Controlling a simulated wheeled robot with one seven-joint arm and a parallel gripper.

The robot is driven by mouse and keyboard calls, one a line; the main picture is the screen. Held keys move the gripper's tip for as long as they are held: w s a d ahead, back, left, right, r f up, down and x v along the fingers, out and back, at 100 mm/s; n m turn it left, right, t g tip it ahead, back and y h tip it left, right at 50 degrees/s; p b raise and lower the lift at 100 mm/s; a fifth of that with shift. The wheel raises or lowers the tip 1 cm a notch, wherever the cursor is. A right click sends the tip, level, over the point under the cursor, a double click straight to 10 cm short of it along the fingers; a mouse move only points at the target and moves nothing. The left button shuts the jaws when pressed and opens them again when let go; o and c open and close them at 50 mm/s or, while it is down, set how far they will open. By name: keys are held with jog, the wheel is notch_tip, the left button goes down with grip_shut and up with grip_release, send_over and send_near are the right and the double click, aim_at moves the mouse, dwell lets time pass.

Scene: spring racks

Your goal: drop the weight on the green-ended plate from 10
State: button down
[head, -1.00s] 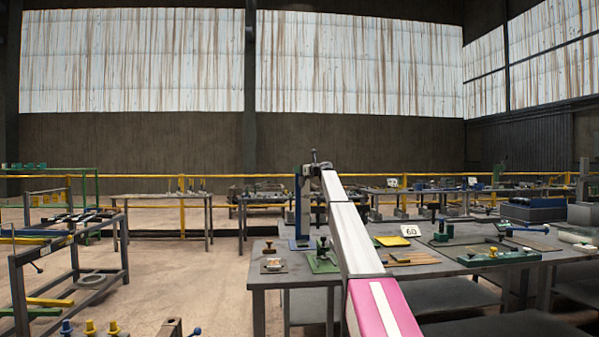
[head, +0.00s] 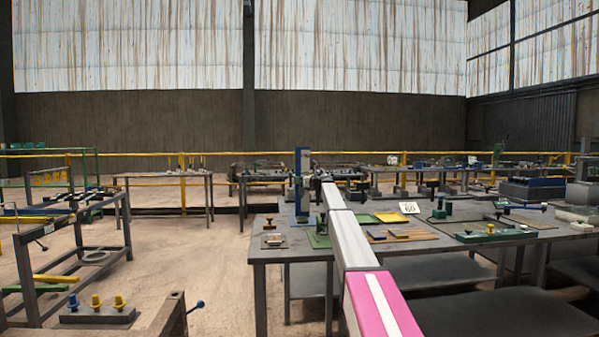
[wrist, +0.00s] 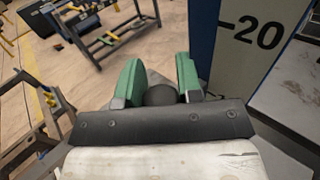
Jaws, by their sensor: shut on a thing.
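My gripper (wrist: 160,88) has green-padded fingers shut on a dark round weight (wrist: 160,96) in the wrist view. In the head view my gripper (head: 320,178) is small and partly hidden by my arm; the weight cannot be made out there. A blue upright post (head: 302,180) stands beside it on the table. In the wrist view the post's pale face (wrist: 245,40) is just right of the fingers and shows a mark 20. A green square plate (head: 318,240) lies on the table near the post. I cannot tell which plate is the green-ended one.
The grey table (head: 285,257) holds a yellow tray (head: 392,217), a card marked 60 (head: 409,208), a brown board (head: 400,236) and several fixtures. A metal rack (head: 75,250) stands at left. A block with coloured knobs (head: 97,314) is front left. Floor between is open.

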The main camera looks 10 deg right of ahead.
jog(key=shift+f, duration=0.7)
jog(key=c, duration=0.8)
grip_release()
jog(key=v, duration=1)
jog(key=shift+s+d, duration=0.25)
